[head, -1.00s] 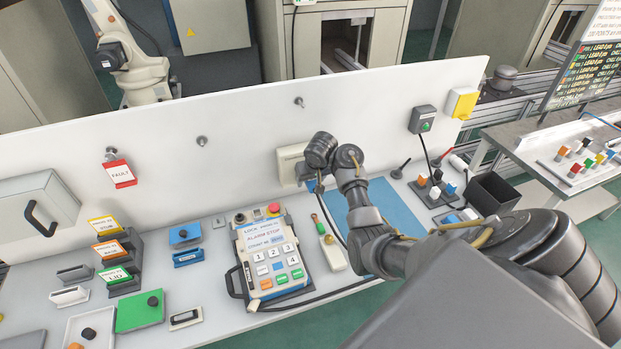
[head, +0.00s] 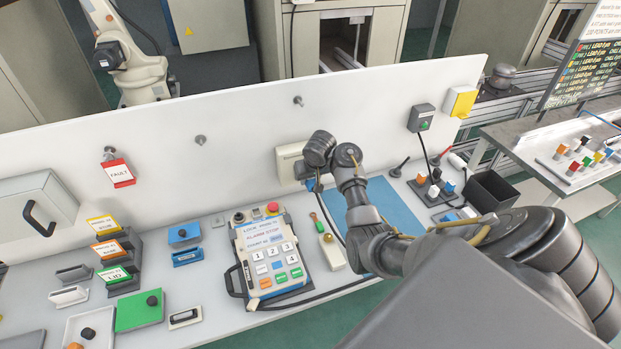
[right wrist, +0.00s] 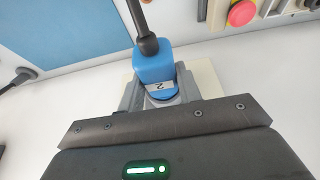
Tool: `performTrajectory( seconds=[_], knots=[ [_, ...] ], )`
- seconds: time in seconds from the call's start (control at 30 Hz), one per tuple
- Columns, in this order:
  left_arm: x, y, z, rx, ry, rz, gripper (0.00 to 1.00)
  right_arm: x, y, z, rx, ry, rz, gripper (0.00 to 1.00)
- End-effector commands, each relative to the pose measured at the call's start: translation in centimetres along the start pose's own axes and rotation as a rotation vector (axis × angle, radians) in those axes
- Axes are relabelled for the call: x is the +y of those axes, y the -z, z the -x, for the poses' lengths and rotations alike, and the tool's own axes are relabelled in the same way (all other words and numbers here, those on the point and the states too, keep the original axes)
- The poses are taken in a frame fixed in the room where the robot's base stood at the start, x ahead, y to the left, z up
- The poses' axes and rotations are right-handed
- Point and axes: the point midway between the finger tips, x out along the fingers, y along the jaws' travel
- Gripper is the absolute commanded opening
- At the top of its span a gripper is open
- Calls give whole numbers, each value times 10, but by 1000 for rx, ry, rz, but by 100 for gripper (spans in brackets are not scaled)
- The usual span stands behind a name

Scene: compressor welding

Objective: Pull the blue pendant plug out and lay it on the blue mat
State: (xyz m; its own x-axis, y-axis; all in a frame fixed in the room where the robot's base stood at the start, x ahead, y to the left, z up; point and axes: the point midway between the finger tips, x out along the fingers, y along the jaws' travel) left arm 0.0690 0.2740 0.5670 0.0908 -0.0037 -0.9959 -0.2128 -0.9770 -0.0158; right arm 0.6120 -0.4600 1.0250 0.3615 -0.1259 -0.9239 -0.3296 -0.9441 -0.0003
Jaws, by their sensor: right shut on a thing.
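The blue plug (right wrist: 153,66), with a white label reading 2 and a black cable, sits between the two grey fingers of my right gripper (right wrist: 158,90). The gripper is shut on it. In the head view my right gripper (head: 310,179) is in front of the beige socket box (head: 289,160) on the white panel, and hides much of the plug. The box also shows behind the plug in the right wrist view (right wrist: 207,82). I cannot tell whether the plug is still seated. The blue mat (head: 398,208) lies flat to the right, partly behind my arm. My left gripper is out of view.
The teach pendant (head: 272,250) with its red button (head: 273,208) lies left of my right arm. A black bin (head: 490,191) and several coloured plugs stand right of the mat. The visible mat is bare.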

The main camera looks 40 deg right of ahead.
Motion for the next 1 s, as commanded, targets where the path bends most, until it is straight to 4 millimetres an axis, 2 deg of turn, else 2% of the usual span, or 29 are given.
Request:
performTrajectory(
  seconds=[0.57, 1.0],
  knots=[
    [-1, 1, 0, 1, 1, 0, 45, -2, -11, 4, -1, 2, 3, 0],
    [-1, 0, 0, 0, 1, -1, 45, -2, -42, 18, 3, 3, 0, 0]
  ],
)
